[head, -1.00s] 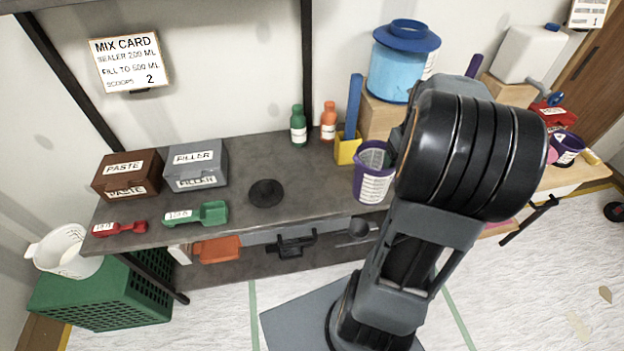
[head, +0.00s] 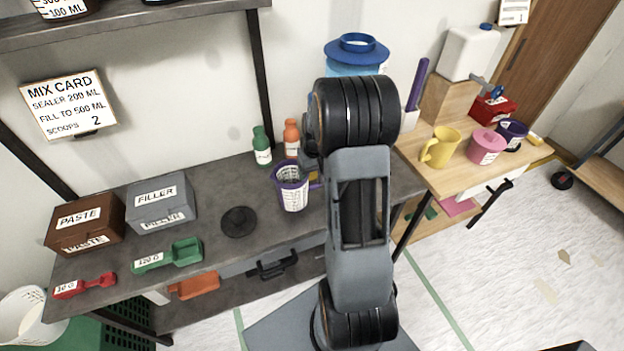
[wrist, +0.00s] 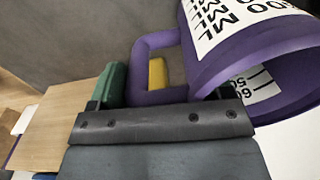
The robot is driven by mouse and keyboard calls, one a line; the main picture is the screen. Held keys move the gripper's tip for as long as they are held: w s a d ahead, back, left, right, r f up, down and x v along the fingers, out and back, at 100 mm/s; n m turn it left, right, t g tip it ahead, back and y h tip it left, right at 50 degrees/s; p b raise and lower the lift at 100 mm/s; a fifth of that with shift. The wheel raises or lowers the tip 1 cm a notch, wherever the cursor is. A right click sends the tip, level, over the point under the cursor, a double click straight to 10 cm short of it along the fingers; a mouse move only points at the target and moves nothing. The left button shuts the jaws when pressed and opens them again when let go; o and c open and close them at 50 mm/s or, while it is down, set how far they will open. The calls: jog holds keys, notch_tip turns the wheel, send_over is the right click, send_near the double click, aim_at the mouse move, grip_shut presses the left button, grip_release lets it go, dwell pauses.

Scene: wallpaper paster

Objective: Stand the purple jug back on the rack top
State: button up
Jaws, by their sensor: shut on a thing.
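The purple jug (head: 291,190), with a white measuring label, looks upright in front of the orange bottle, at the grey bench. I cannot tell how high it is above the bench. In the wrist view the purple jug (wrist: 240,50) fills the upper right, its square handle reaching toward my gripper (wrist: 165,93). My gripper is shut on the jug, at the handle side; the exact contact is unclear. In the head view my arm hides the gripper. The rack's upper shelf (head: 170,14) crosses the top left, with labelled vessels partly cut off by the frame.
Green (head: 262,148) and orange (head: 291,138) bottles stand behind the jug. A dark rack post (head: 258,90) rises nearby. Filler box (head: 160,205), paste box (head: 85,225) and black disc (head: 238,221) are on the bench. A wooden table (head: 455,178) at right holds mugs.

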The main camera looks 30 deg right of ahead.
jog(key=shift+w+a+f, duration=0.15)
jog(key=shift+w+f, duration=0.05)
jog(key=shift+f, duration=0.15)
jog(key=shift+w+a+f+p, duration=0.15)
jog(key=shift+f+p, duration=0.5)
jog(key=shift+f, duration=1.1)
jog(key=o, duration=1.5)
jog(key=shift+f, duration=0.1)
